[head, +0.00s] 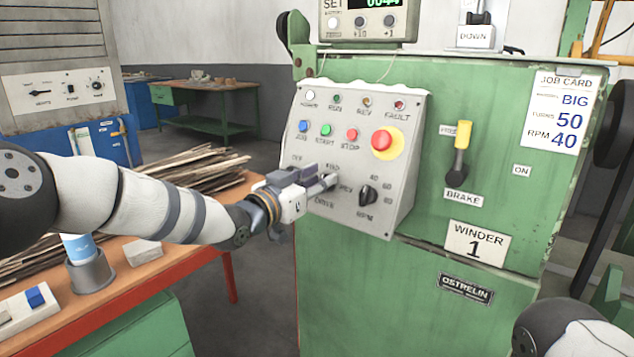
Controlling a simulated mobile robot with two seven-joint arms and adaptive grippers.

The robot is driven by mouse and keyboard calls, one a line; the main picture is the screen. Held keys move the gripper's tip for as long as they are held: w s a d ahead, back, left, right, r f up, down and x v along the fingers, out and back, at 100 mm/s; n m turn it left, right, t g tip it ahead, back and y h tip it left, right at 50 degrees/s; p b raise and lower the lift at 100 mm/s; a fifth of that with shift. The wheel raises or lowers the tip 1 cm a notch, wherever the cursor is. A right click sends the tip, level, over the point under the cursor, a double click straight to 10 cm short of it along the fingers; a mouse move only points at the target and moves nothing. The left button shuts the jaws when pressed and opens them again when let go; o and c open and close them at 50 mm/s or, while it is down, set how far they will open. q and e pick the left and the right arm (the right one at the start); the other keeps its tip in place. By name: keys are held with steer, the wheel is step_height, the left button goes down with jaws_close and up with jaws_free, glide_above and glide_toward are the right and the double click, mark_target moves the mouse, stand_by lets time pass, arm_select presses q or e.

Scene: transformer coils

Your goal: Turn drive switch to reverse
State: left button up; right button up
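The grey control panel (290,215) is fixed to the front of the green winder (400,300). The drive switch sits at its lower left, above the DRIVE label (324,202), with a FWD mark above and a REV mark to the right. My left gripper (328,181) reaches in from the left, its fingertips at the drive switch. The fingers and gripper body hide the knob, so its pointer position and the finger gap are not clear. I cannot tell if the fingers grip it. My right gripper is out of view; only part of my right arm shows at the lower right.
The RPM knob (368,195) is close to the right of my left fingertips. The red stop button (382,140) and coloured buttons are above. A yellow-topped brake lever (459,150) stands further right. An orange workbench (140,280) with a cup (91,273) lies below my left arm.

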arm_select(q)
steer(key=shift+r, duration=0.1)
jaws_close()
steer(key=m+g+h, duration=0.1)
steer(key=m, duration=0.3)
steer(key=m+g+b, duration=0.1)
steer(key=m+g, duration=0.1)
steer(key=m, duration=0.3)
steer(key=m+g+h+b, duration=0.1)
steer(key=m+g, duration=0.1)
steer(key=m, duration=0.3)
steer(key=shift+s+d+f+h, duration=0.25)
steer(key=shift+s+f+h, duration=0.05)
steer(key=m+g, duration=0.1)
steer(key=m, duration=0.2)
steer(key=m+g+y+b, duration=0.1)
steer(key=m, duration=0.2)
steer(key=shift+s+f+m, duration=0.1)
steer(key=shift+f+m, duration=0.05)
steer(key=shift+m, duration=0.25)
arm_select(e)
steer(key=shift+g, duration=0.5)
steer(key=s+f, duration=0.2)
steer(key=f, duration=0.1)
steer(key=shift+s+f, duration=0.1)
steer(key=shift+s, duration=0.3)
